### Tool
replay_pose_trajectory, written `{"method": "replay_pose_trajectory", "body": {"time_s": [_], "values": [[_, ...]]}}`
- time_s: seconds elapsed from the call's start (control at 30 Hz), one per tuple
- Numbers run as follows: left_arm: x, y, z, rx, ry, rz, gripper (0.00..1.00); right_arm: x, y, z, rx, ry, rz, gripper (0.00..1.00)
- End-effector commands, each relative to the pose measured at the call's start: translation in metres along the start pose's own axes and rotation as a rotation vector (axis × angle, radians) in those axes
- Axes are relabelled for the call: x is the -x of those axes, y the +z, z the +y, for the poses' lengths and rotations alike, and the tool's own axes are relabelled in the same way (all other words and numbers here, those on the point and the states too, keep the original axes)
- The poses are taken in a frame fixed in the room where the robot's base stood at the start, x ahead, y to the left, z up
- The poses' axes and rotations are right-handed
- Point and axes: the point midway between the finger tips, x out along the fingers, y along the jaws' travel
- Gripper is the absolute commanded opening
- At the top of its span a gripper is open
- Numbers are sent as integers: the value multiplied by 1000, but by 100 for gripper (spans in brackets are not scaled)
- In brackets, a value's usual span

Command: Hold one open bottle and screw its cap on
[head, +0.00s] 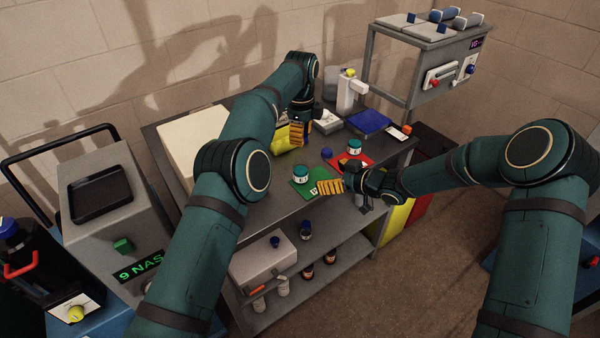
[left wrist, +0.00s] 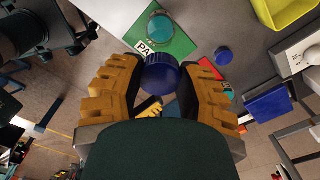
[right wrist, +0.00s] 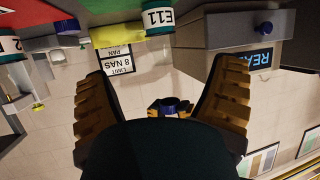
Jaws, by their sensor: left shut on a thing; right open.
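My left gripper (head: 297,135) is raised above the back of the bench and shut on a round, ridged dark blue cap (left wrist: 162,75). I cannot tell whether anything hangs below the cap. My right gripper (head: 330,187) is open and empty, low at the front edge of the green mat (head: 317,193). A teal and white bottle (head: 301,174) stands upright on that mat, left of my right gripper. A similar bottle (head: 354,146) stands on the red mat (head: 365,159). A loose blue cap (head: 327,153) lies between the mats.
A yellow tray (head: 284,140) is behind the green mat. A white dispenser (head: 347,95) and a blue box (head: 368,122) stand at the back right. A grey case (head: 264,262) sits at the near left. Several small bottles stand on the lower shelf (head: 320,283).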

Motion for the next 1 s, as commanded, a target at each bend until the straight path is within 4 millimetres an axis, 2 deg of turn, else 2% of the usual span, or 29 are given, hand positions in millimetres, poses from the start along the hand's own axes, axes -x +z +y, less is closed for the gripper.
{"method": "replay_pose_trajectory", "body": {"time_s": [0.17, 0.7, 1.0], "values": [[0, 0, 0, 0, 0, 0, 28, -13, 0, 0, 0, -1, 0, 85], [0, 0, 0, 1, 0, 0, 28, -102, 0, -1, 0, -2, 0, 85], [0, 0, 0, 1, 0, 0, 28, -120, 0, 0, 0, 0, 0, 85]]}}
